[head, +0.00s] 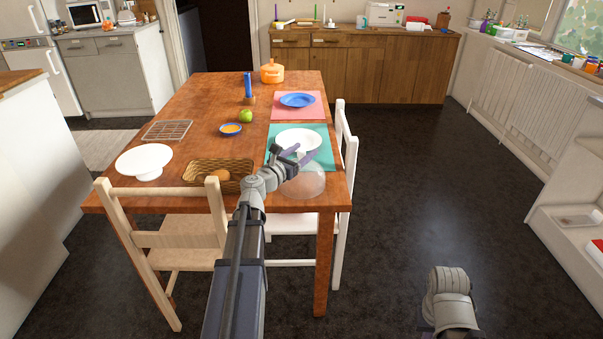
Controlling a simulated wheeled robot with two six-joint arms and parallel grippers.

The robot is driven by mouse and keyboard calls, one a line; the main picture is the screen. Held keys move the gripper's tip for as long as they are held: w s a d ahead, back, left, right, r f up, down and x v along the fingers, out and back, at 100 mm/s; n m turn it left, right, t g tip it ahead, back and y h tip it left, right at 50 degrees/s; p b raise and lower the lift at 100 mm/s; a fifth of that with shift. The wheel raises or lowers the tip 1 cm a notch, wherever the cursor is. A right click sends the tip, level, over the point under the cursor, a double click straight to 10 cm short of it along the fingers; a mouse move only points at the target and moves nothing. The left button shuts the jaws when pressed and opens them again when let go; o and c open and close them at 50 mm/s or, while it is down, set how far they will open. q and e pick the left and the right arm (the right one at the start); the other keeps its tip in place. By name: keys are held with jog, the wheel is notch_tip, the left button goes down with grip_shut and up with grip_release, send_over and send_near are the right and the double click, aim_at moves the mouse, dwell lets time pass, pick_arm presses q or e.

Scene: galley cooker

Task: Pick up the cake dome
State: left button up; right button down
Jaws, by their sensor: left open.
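The cake dome (305,184) is a clear, see-through dome near the front right corner of the wooden table. My left gripper (297,155) is open at the dome's upper far side, with nothing seen between its fingers. I cannot tell whether it touches the dome. My left arm hides part of the dome's left side. Of my right arm only a grey link shows at the bottom right; its gripper is out of view.
A white cake stand (144,161) and a wicker basket (205,165) stand left of the arm. A white plate (298,139) lies on a teal mat (326,158) behind the dome. Chairs (164,238) crowd the table's front and right. Floor on the right is clear.

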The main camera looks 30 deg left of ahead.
pick_arm(q)
jog(key=w, duration=0.3)
jog(key=shift+d, duration=0.1)
jog(key=shift+s, duration=0.1)
grip_shut()
dwell(1.2)
